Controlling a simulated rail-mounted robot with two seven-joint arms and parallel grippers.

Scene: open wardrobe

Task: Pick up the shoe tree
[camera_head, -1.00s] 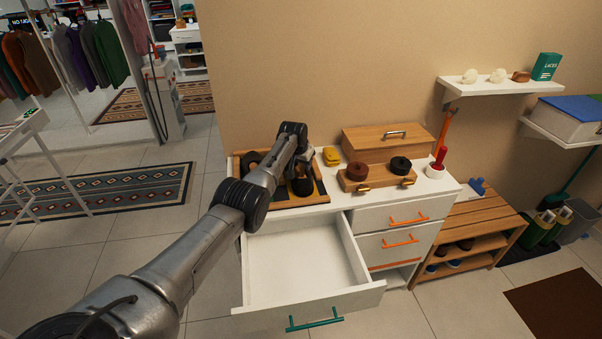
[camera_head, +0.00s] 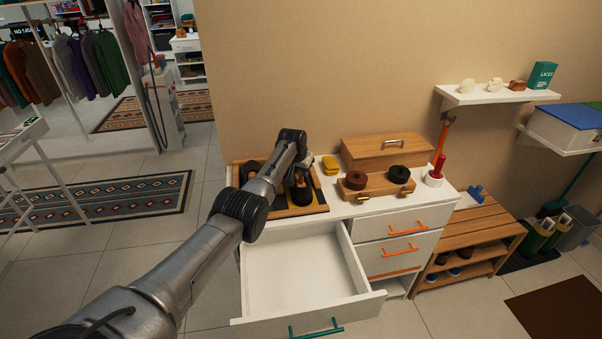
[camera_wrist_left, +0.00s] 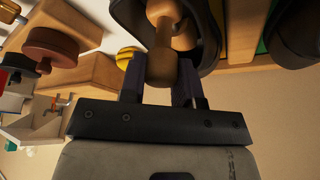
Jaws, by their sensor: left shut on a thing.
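The wooden shoe tree (camera_wrist_left: 163,45) shows in the left wrist view, with a rounded knob end and a lighter part that reaches into a dark shoe (camera_wrist_left: 207,38). My left gripper (camera_wrist_left: 160,84) is shut on the knob, one dark finger on each side. In the head view my left gripper (camera_head: 301,181) is over the wooden tray (camera_head: 291,212) on the dresser's left end; the arm hides much of it. I cannot make out the shoe tree there. I cannot tell whether it is clear of the shoe. My right gripper is not in view.
The white dresser's top drawer (camera_head: 300,270) is open and empty below my arm. A yellow item (camera_head: 330,163), a wooden box (camera_head: 385,150) and a stand with brown (camera_head: 356,180) and black (camera_head: 399,174) round items are right of the tray. A slatted bench (camera_head: 470,230) stands farther right.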

